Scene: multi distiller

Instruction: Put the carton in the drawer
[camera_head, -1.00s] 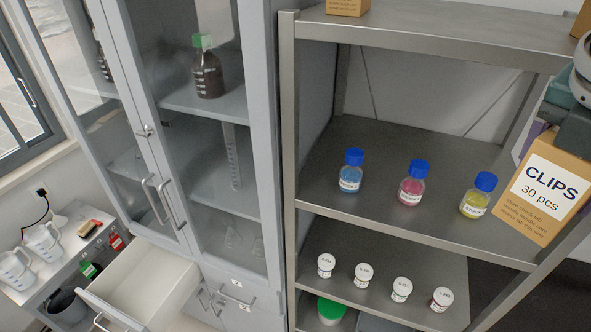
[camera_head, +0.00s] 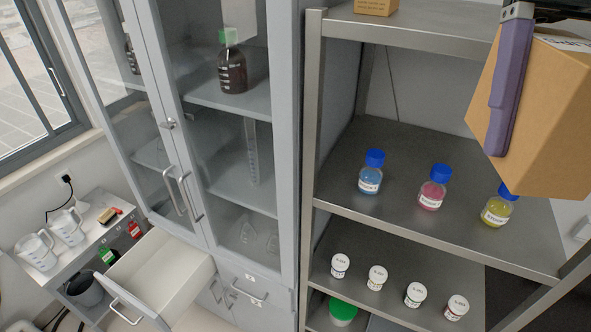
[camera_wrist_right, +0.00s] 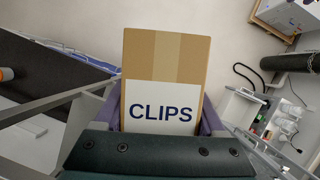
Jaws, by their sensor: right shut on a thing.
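The brown carton (camera_head: 555,125) is at the upper right of the head view, tilted, in front of the shelf rack. My right gripper (camera_head: 520,125) is shut on it, with a purple finger along its near side. In the right wrist view the carton (camera_wrist_right: 165,65) shows its tape strip and "CLIPS" label between the two purple fingers (camera_wrist_right: 161,118). The white drawer (camera_head: 188,279) stands pulled out at the lower left, below the glass cabinet, and its inside looks empty. The carton is far to the right of the drawer. My left gripper is not in view.
A metal rack (camera_head: 316,180) holds a blue bottle (camera_head: 370,175), a pink bottle (camera_head: 433,192) and a yellow bottle (camera_head: 496,210), partly behind the carton. Several white-capped jars (camera_head: 376,278) stand below. The glass cabinet (camera_head: 290,120) lies between rack and drawer. A side table (camera_head: 90,230) holds jugs.

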